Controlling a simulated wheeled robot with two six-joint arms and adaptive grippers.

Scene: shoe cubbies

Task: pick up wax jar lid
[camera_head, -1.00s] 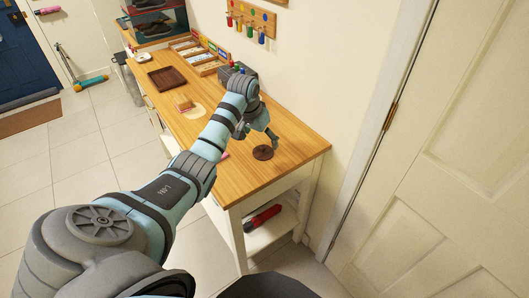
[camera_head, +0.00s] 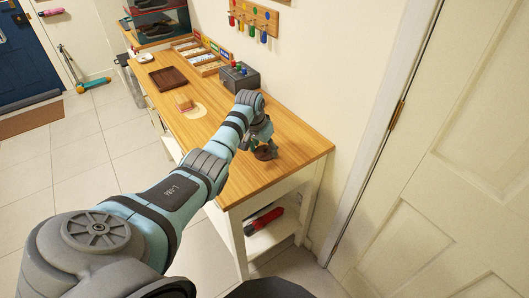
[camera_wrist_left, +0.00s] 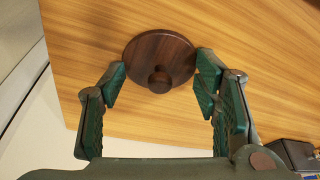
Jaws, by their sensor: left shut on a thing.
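The wax jar lid (camera_head: 265,153) is a dark brown round wooden disc with a small knob, lying near the front right of the wooden tabletop. In the left wrist view the lid (camera_wrist_left: 147,52) shows from above, its knob facing the camera. My left gripper (camera_head: 261,148) is down at the tabletop, with its fingertips on opposite sides of the lid. In the wrist view the left gripper (camera_wrist_left: 162,77) is shut on the lid across its rim. The lid looks level and at the table surface; any small gap beneath is hidden. My right gripper is not in view.
A dark grey box (camera_head: 240,77) with coloured knobs stands at the wall behind my arm. A red object (camera_head: 264,219) rests on the lower shelf. The tabletop's front right is clear.

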